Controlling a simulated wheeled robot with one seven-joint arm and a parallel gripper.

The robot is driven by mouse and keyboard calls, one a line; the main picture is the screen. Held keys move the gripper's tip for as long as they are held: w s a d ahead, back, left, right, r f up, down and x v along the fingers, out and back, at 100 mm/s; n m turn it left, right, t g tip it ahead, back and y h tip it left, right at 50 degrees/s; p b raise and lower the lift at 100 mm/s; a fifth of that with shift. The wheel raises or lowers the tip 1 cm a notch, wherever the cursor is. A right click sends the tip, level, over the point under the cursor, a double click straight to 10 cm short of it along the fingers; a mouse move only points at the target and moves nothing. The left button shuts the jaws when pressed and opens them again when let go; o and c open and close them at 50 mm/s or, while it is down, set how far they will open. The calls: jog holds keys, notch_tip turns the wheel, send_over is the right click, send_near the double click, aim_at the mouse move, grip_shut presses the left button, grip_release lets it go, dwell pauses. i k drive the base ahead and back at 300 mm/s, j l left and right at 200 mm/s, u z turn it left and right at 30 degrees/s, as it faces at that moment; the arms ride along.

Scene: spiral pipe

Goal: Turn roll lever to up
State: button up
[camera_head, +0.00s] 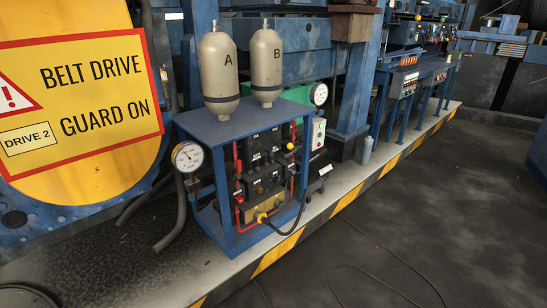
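No lever is legibly marked as the roll lever, so I cannot tell which it is. A blue stand (207,127) in the middle holds a dark control panel (262,148) with labels too small to read. A yellow knob (291,147) is at the panel's upper right, and a red knob (239,199) is at its lower left. A yellow fitting (262,217) sits low at the front. Small knobs and controls also show on the far blue consoles (405,72), too small to read. My gripper is not in view.
Two tanks marked A (220,75) and B (266,70) stand on the blue stand. A gauge (187,157) is at its left. A yellow belt guard (80,90) fills the left. A striped edge (345,201) borders the dark floor (440,200), where a thin cable lies.

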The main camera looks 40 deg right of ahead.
aim_at(271, 154)
jog(key=i+j+z, duration=0.1)
jog(key=i+z, duration=0.25)
jog(key=i+j+z, duration=0.2)
jog(key=i+z, duration=0.15)
jog(key=i, duration=0.2)
jog(key=i+j+z, duration=0.35)
jog(key=i, duration=0.05)
